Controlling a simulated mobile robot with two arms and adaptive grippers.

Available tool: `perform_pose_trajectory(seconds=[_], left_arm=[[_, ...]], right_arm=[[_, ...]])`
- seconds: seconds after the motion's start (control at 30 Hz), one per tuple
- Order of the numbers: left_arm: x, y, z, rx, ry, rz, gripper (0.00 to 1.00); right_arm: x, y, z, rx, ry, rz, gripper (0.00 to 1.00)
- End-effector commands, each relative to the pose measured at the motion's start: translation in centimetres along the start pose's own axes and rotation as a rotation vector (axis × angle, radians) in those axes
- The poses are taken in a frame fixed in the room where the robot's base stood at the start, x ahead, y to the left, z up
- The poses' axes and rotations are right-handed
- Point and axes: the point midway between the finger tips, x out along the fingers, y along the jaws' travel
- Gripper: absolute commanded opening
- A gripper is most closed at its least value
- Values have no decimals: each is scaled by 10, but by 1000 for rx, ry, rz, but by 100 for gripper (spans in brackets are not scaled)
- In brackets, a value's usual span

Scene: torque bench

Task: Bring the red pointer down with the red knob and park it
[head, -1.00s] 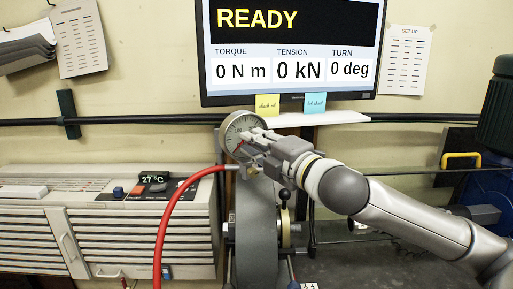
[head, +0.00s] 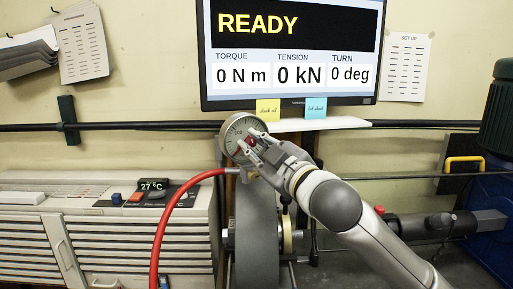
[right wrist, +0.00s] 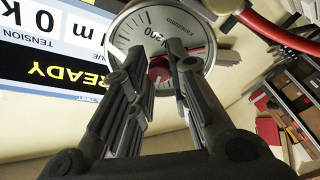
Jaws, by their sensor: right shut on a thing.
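The round gauge (head: 236,126) with a pale dial stands above the grey machine, and its face fills the upper middle of the right wrist view (right wrist: 140,28). The red knob (right wrist: 159,72) sits at the dial's centre; in the head view the red knob (head: 251,140) shows between the fingers. My right gripper (head: 252,146) is shut on the knob, with one finger on either side. A thin red pointer (right wrist: 196,51) shows beside the finger on the right of the wrist view; the fingers hide part of it. My left gripper is not in view.
A red hose (head: 178,210) runs up to the gauge's base. A monitor (head: 292,48) reading READY hangs behind, above a white shelf (head: 330,124). A slatted heater-like unit (head: 110,235) stands at left, a blue machine (head: 490,235) at right.

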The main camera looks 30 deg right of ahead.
Motion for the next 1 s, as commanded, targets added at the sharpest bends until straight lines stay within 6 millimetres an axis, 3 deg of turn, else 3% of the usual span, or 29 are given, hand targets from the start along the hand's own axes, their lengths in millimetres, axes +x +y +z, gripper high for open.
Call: perform_pose_trajectory(seconds=[0.4,1.0], left_arm=[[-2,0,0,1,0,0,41],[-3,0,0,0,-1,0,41]], right_arm=[[0,-2,0,225,-13,23,0],[0,-2,0,270,-16,30,0]])
